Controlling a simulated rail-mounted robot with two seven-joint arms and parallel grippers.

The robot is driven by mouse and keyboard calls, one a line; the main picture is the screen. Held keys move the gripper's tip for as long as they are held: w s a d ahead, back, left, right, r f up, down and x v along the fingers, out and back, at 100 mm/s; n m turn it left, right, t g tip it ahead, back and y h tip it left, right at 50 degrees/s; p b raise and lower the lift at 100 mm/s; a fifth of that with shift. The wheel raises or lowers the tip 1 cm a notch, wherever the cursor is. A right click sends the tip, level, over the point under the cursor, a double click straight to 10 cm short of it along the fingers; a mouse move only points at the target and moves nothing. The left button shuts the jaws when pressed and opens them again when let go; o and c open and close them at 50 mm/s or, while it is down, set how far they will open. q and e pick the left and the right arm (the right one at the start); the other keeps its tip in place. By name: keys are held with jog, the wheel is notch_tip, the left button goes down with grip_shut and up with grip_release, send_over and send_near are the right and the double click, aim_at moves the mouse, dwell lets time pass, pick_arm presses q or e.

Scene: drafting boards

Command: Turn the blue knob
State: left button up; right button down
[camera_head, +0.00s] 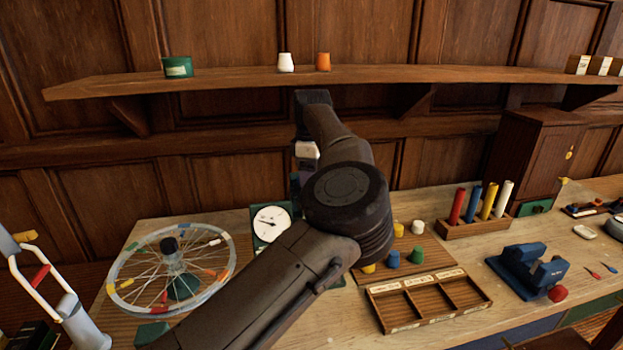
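A small blue cylinder (393,259) stands on a wooden board with yellow, green and white ones; I cannot tell whether it is the blue knob. No other clear blue knob shows. My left arm comes in from the lower left, bends at a large dark elbow, and rises to a wrist near the shelf edge. My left gripper (306,152) hangs down behind the forearm, beside a white dial gauge (270,223). Its fingers are hidden, so open or shut does not show. My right gripper is not in view.
A spoked wheel (172,270) stands left of the arm. A compartment tray (428,300), a blue vise-like tool (528,270) with a red end, and a rack of coloured rolls (474,226) lie right. A shelf (230,80) crosses the back wall.

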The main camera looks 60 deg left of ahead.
pick_arm(q)
jog(key=shift+s+m+b, duration=0.1)
jog(key=shift+m+b, duration=0.65)
jog(key=shift+m, duration=1.15)
jog(key=o, duration=0.9)
jog(key=shift+o, duration=0.2)
jog(key=shift+r, duration=0.1)
notch_tip(320, 180, up, 14)
jog(key=p, duration=0.4)
